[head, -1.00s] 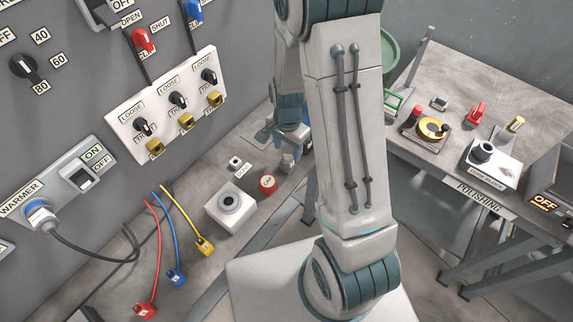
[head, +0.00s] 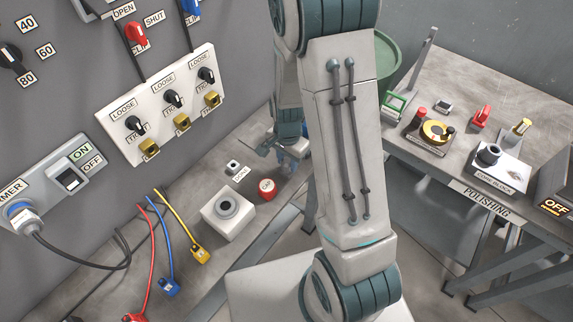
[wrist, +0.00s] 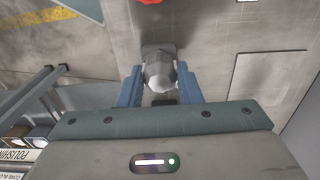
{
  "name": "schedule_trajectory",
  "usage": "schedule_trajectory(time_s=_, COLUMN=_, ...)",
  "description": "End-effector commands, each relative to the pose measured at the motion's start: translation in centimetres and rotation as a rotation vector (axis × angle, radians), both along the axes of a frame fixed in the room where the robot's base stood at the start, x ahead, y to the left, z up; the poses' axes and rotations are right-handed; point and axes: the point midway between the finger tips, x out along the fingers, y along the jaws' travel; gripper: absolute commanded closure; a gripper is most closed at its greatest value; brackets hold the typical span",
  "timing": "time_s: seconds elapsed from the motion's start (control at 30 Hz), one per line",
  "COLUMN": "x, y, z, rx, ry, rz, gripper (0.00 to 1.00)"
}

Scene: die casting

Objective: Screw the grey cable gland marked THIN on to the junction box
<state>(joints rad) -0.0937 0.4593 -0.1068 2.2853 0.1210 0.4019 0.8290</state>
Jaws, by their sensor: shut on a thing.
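My gripper (wrist: 159,84) has its two blue fingers shut on a grey faceted piece (wrist: 160,72), which looks like the cable gland. No THIN marking can be read on it. In the head view my gripper (head: 287,153) is low over the far end of the bench, partly hidden by my arm, and the gland cannot be made out there. A white box with a dark round opening on top (head: 228,208), which may be the junction box, stands on the bench to the left of my gripper, apart from it.
A switch panel (head: 165,105) rises behind. The polishing table (head: 470,120) stands to the right.

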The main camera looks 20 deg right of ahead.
Motion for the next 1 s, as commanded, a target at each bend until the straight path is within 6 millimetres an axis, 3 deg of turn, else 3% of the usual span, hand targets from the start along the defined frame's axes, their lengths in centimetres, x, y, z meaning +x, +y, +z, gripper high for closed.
schedule_trajectory(time_s=1.0, x=0.0, y=0.0, z=1.3, rx=0.000, ry=0.000, rz=0.000, gripper=0.96)
